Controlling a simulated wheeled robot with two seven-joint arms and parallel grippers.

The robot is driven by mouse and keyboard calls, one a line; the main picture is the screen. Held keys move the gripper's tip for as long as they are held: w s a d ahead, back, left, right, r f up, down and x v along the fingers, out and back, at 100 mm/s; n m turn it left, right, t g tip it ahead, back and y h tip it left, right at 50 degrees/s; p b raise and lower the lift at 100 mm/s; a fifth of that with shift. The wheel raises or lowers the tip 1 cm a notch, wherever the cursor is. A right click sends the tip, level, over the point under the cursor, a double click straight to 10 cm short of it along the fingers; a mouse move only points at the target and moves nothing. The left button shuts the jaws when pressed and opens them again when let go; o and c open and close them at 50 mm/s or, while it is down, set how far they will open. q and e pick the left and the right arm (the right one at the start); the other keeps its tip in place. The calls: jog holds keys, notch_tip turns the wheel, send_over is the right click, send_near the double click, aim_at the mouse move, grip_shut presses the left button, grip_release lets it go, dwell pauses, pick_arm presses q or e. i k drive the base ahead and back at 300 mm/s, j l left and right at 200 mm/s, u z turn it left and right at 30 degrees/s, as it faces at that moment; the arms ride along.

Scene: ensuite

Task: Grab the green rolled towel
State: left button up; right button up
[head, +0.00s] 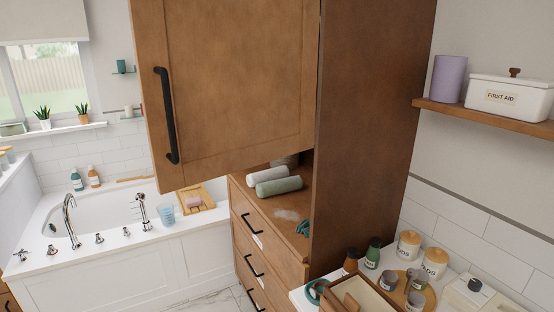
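The green rolled towel (279,186) lies on its side on the wooden surface above the drawers, inside the tall cabinet. A white rolled towel (267,175) lies just behind it, close alongside. The cabinet's upper door (235,80), with a black bar handle (167,115), hangs across the space above the towels and hides the upper part of the interior. Neither of my grippers is in view.
Drawers with black handles (252,223) are below the towels. A tall side panel (365,120) stands to the right. A counter with jars (409,244), bottles and a wooden box (358,293) is at the front right. A bathtub (110,208) is at left.

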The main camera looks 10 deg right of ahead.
aim_at(264, 189)
jog(key=u, duration=0.45)
jog(key=j+u, duration=0.1)
jog(key=u, duration=0.35)
jog(key=i+u, duration=0.1)
jog(key=u, duration=0.8)
jog(key=i+u, duration=0.1)
jog(key=u, duration=0.75)
jog(key=i+u, duration=0.1)
jog(key=u, duration=0.8)
jog(key=l+u, duration=0.3)
jog(key=i+l+u, duration=0.1)
jog(key=l+u, duration=0.2)
jog(key=l+z, duration=0.35)
jog(key=l, duration=0.5)
jog(key=l+z, duration=0.3)
jog(key=l, duration=0.55)
jog(key=l+z, duration=0.35)
jog(key=l, duration=0.25)
jog(key=i+l+z, duration=0.1)
jog(key=l+z, duration=0.25)
jog(key=l, duration=0.25)
jog(key=l+z, duration=0.1)
jog(key=z, duration=0.75)
jog(key=i+l+z, duration=0.1)
jog(key=z, duration=0.3)
jog(key=l+z, duration=0.1)
jog(key=z, duration=0.35)
